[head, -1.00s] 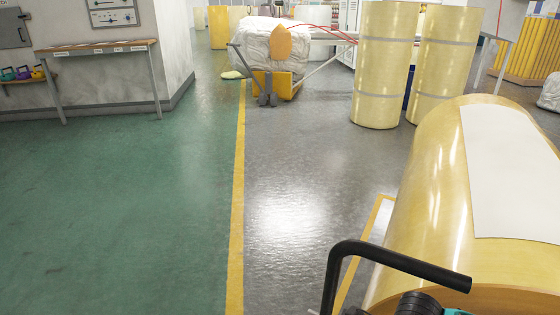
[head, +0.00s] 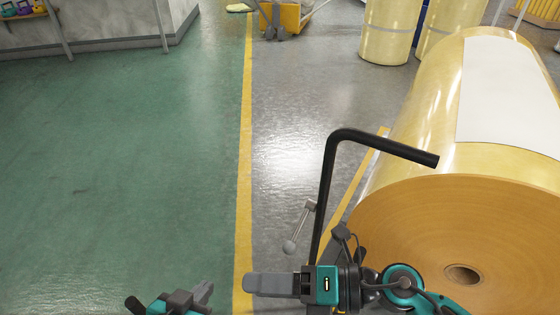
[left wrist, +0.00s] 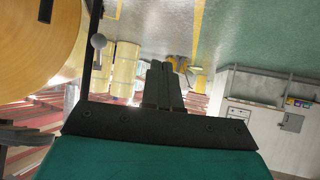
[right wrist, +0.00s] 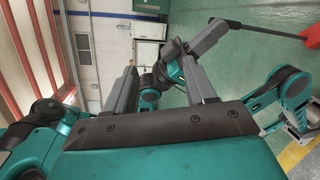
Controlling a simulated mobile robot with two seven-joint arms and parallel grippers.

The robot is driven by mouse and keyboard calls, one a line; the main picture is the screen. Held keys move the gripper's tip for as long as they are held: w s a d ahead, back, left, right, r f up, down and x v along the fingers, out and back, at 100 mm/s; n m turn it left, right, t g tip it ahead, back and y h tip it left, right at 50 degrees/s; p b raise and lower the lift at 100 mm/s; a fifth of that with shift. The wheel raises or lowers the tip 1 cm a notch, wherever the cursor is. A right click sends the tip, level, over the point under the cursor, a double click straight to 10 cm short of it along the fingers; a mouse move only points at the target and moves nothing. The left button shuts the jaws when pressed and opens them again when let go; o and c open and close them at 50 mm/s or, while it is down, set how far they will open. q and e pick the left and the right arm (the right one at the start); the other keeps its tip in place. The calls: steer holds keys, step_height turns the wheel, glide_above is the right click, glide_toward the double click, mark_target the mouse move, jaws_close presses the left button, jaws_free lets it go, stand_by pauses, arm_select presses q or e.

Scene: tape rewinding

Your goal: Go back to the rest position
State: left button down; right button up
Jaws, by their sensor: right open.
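My left gripper (head: 206,290) is at the bottom of the head view, left of the yellow floor line. In the left wrist view its two fingers (left wrist: 160,66) are pressed together with nothing visible between them. My right gripper (head: 247,284) is to its right, with its fingers pointing left in front of the large roll. In the right wrist view its fingers (right wrist: 160,82) stand wide apart and nothing is held. Part of my other arm shows behind them.
A large yellow roll (head: 445,110) lies at the right. A bent black bar (head: 328,190) and a ball-ended lever (head: 303,222) stand close to the right gripper. Upright rolls (head: 388,30) stand at the back. The green floor (head: 120,150) at the left is clear.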

steer(key=w+d+r+m+t+h, duration=0.1)
steer(key=w+d+m+t+h, duration=0.25)
steer(key=m+t, duration=0.5)
steer(key=w+d+r+m+t+h, duration=0.2)
steer(key=w+d+m+t, duration=0.25)
steer(key=m, duration=0.75)
steer(key=s+d+f+m+g+h, duration=0.2)
steer(key=s+d+f+m+h, duration=0.15)
steer(key=f+m, duration=0.45)
steer(key=s+d+f+m+g+h, duration=0.25)
steer(key=d+f+m+h, duration=0.2)
steer(key=f+m, duration=0.35)
arm_select(q)
steer(key=s+a+r+y+p, duration=0.1)
steer(key=s+a+r+p, duration=0.1)
steer(key=r+p, duration=0.8)
steer(key=a+p, duration=0.1)
steer(key=p, duration=0.4)
steer(key=shift+r, duration=0.4)
arm_select(e)
steer(key=d+r, duration=0.3)
steer(key=r, duration=0.9)
steer(key=shift+s+d+n+h, duration=0.3)
steer(key=shift+s+n+h, duration=0.05)
steer(key=shift+s+h, duration=0.1)
steer(key=shift+w+t, duration=0.1)
steer(key=shift+t, duration=0.15)
arm_select(q)
steer(key=shift+s+d+f, duration=0.1)
